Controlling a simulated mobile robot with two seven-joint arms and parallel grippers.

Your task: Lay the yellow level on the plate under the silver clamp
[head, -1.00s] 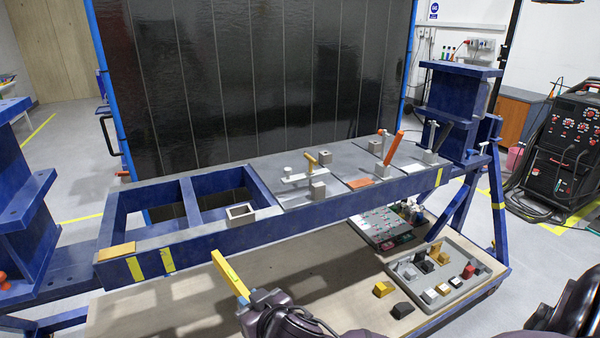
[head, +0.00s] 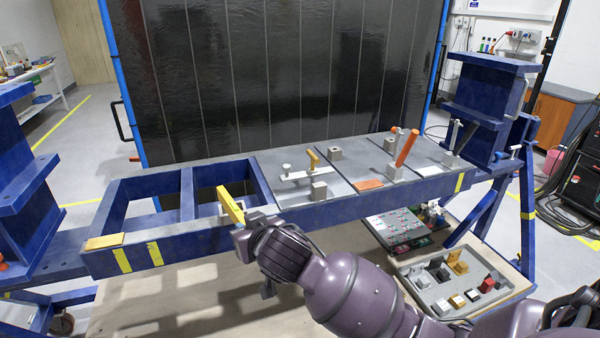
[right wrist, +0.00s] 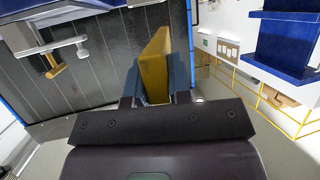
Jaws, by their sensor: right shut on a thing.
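My right gripper (head: 240,226) is shut on the yellow level (head: 230,205), a long bar that points up and to the left from the jaws. It also shows in the right wrist view (right wrist: 155,65), upright between the two fingers (right wrist: 155,88). In the head view it appears at the front rail of the blue frame, overlapping a small square block. The silver clamp (head: 454,136), with an upright grey handle, stands at the right end of the bench. A pale plate (head: 428,170) lies on the grey top just left of its base. My left gripper is out of view.
A clamp with an orange handle (head: 407,148) and one with a yellow handle (head: 313,158) stand between the level and the silver clamp. Grey blocks stand near them. A parts tray (head: 425,293) lies below right. Blue columns stand at both ends.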

